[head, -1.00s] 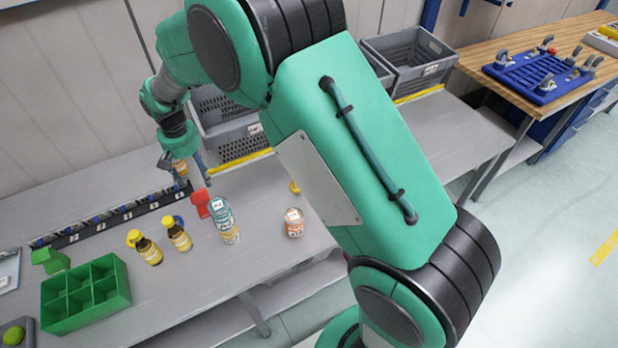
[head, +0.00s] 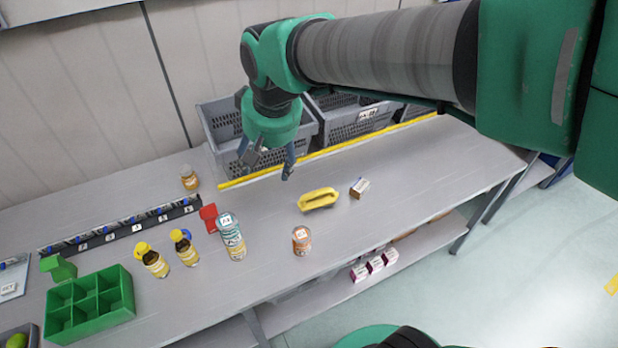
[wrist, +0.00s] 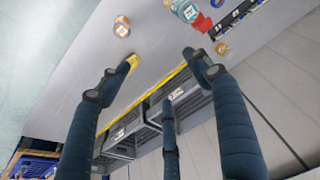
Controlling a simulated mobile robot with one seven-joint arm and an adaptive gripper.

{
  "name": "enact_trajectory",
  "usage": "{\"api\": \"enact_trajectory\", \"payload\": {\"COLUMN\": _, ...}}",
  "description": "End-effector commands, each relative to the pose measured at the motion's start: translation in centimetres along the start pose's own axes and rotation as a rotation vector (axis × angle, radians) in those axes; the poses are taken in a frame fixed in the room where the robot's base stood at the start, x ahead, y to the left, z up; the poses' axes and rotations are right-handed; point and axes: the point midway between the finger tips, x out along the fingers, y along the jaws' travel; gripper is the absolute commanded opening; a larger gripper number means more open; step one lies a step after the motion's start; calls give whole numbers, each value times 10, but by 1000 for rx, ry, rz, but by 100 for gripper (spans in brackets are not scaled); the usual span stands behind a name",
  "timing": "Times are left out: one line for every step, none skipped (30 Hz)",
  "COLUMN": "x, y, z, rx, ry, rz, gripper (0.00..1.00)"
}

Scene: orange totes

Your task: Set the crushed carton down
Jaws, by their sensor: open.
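A small white and brown carton (head: 360,187) lies on the grey bench, just right of a yellow handled object (head: 318,199). It is too small to tell how crushed it is. My gripper (head: 266,165) is open, with its fingers apart, above the bench in front of the grey crates and up and left of the carton. In the wrist view my gripper (wrist: 160,62) shows spread dark fingers with nothing between them. The yellow object (wrist: 133,62) is at the left fingertip in the picture there; I cannot make out the carton in that view.
Grey crates (head: 222,118) line the back behind a yellow strip (head: 335,148). An orange-labelled jar (head: 301,241), a clear bottle (head: 231,238), brown bottles (head: 152,262), a red block (head: 208,217) and a green divided tray (head: 92,308) stand left and in front. The bench's right part is clear.

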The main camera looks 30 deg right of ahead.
Motion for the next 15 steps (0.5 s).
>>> {"api": "enact_trajectory", "payload": {"x": -11, "y": 6, "z": 13, "rx": 3, "ry": 19, "rz": 1, "gripper": 64}}
{"api": "enact_trajectory", "payload": {"x": -17, "y": 9, "z": 20, "rx": 3, "ry": 28, "rz": 2, "gripper": 64}}
{"api": "enact_trajectory", "payload": {"x": -24, "y": 13, "z": 30, "rx": 2, "ry": 41, "rz": 3, "gripper": 64}}
{"api": "enact_trajectory", "payload": {"x": -28, "y": 16, "z": 38, "rx": 2, "ry": 48, "rz": 4, "gripper": 64}}
{"api": "enact_trajectory", "payload": {"x": -32, "y": 19, "z": 46, "rx": 2, "ry": 58, "rz": 5, "gripper": 64}}
{"api": "enact_trajectory", "payload": {"x": -38, "y": 22, "z": 56, "rx": 2, "ry": 70, "rz": 7, "gripper": 64}}
{"api": "enact_trajectory", "payload": {"x": -41, "y": 25, "z": 64, "rx": 2, "ry": 78, "rz": 9, "gripper": 64}}
{"api": "enact_trajectory", "payload": {"x": -45, "y": 27, "z": 72, "rx": 2, "ry": 88, "rz": 10, "gripper": 64}}
{"api": "enact_trajectory", "payload": {"x": -49, "y": 30, "z": 82, "rx": 1, "ry": 100, "rz": 12, "gripper": 64}}
{"api": "enact_trajectory", "payload": {"x": -51, "y": 32, "z": 90, "rx": 1, "ry": 107, "rz": 13, "gripper": 64}}
{"api": "enact_trajectory", "payload": {"x": -54, "y": 34, "z": 97, "rx": 1, "ry": 117, "rz": 15, "gripper": 64}}
{"api": "enact_trajectory", "payload": {"x": -56, "y": 37, "z": 106, "rx": 1, "ry": 126, "rz": 17, "gripper": 64}}
{"api": "enact_trajectory", "payload": {"x": -58, "y": 38, "z": 112, "rx": 1, "ry": 133, "rz": 19, "gripper": 64}}
{"api": "enact_trajectory", "payload": {"x": -59, "y": 40, "z": 119, "rx": 0, "ry": 140, "rz": 20, "gripper": 64}}
{"api": "enact_trajectory", "payload": {"x": -61, "y": 41, "z": 126, "rx": -1, "ry": 148, "rz": 22, "gripper": 64}}
